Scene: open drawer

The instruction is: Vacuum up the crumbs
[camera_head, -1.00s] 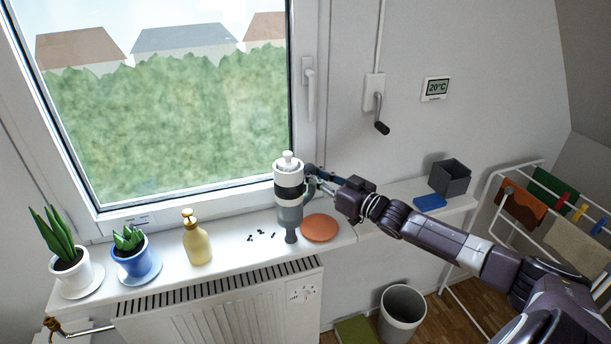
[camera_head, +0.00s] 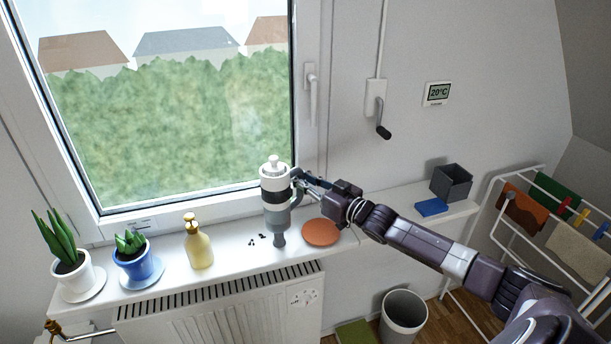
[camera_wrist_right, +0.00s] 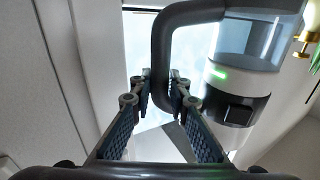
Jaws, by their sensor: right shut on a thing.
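A handheld vacuum (camera_head: 276,200), white and grey with a dark band, stands upright with its dark nozzle down at the windowsill. Several dark crumbs (camera_head: 254,241) lie on the sill just left of the nozzle. My right gripper (camera_head: 300,180) is shut on the vacuum's handle, on its right side. In the right wrist view the gripper's fingers (camera_wrist_right: 160,92) close around the dark handle (camera_wrist_right: 160,50); a green light shows on the vacuum body (camera_wrist_right: 240,85). Whether the nozzle touches the sill is hard to tell. My left gripper is not in view.
A terracotta saucer (camera_head: 321,232) lies right of the nozzle. A yellow soap bottle (camera_head: 198,246), blue pot (camera_head: 137,266) and white pot (camera_head: 72,279) stand to the left. A dark box (camera_head: 451,183) and blue sponge (camera_head: 431,207) sit at the right. The radiator (camera_head: 215,318) is below.

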